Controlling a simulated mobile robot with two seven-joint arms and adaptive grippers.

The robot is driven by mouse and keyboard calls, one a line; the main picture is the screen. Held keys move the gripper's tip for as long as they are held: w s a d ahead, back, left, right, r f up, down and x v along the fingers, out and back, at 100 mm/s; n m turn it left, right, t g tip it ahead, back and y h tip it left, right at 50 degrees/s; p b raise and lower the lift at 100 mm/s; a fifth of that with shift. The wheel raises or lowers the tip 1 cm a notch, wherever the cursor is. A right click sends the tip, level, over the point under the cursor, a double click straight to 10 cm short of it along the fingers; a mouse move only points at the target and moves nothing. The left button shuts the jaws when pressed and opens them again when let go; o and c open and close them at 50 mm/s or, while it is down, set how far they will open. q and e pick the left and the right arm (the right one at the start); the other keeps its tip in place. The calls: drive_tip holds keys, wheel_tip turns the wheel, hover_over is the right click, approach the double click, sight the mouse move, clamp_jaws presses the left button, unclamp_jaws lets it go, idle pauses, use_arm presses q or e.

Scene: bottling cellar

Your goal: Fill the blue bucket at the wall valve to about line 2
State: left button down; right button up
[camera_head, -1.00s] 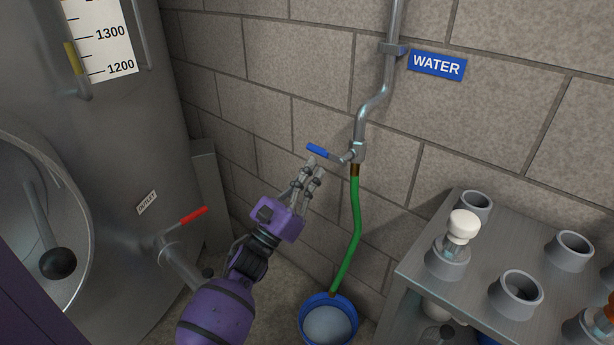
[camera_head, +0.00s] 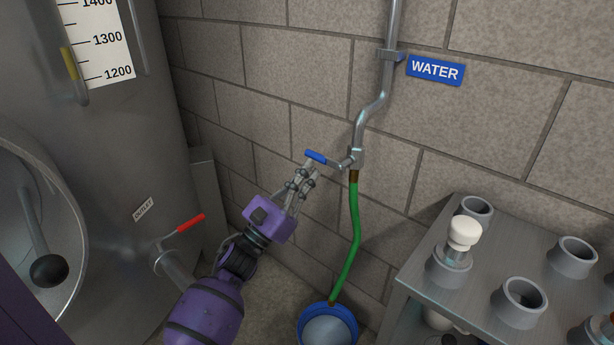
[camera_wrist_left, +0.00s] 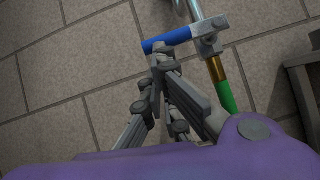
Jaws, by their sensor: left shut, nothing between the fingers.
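The blue bucket (camera_head: 350,312) stands on the floor below the pipe, cut off by the bottom edge, with a pale grey surface inside it. The wall valve (camera_head: 354,157) has a blue lever (camera_head: 316,157) that points left, across the pipe. A green hose (camera_head: 355,225) runs from the valve down into the bucket. My left gripper (camera_head: 313,168) is shut and empty, its fingertips just below the lever's blue end. In the left wrist view the fingertips lie close against the blue lever (camera_wrist_left: 168,40); I cannot tell whether they touch. The bucket's lines are not visible.
A steel tank with a red-handled outlet valve (camera_head: 190,224) stands on the left. A metal rack (camera_head: 468,290) with grey cups and a white-capped bottle (camera_head: 463,236) stands on the right. A WATER sign (camera_head: 435,70) is on the wall.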

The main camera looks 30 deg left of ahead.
use_arm(q)
drive_tip(key=shift+a+r, duration=0.15)
drive_tip(key=shift+r, duration=0.25)
drive_tip(key=shift+w+a+r, duration=0.1)
drive_tip(key=shift+a+r, duration=0.1)
drive_tip(key=shift+r, duration=0.4)
drive_tip(key=shift+a+r, duration=0.2)
drive_tip(key=shift+r, duration=0.5)
